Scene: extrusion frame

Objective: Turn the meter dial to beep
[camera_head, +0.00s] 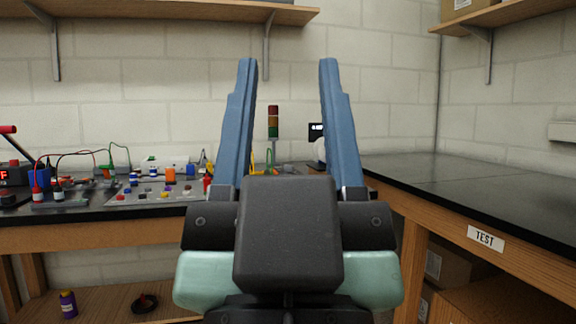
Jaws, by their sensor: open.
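My gripper (287,62) points up and away in the middle of the view. Its two blue fingers stand wide apart with nothing between them. I cannot make out a meter dial. A small yellow item (258,168) shows between the fingers on the far bench, with a green lead beside it. It is partly hidden by my gripper, and I cannot tell whether it is the meter.
The left bench (110,212) holds a panel of coloured knobs (160,192), leads and a red-display box (14,174). A signal tower (273,122) and a black-screened device (317,131) stand behind. The right bench (470,190), labelled TEST, looks mostly clear. Shelves hang above.

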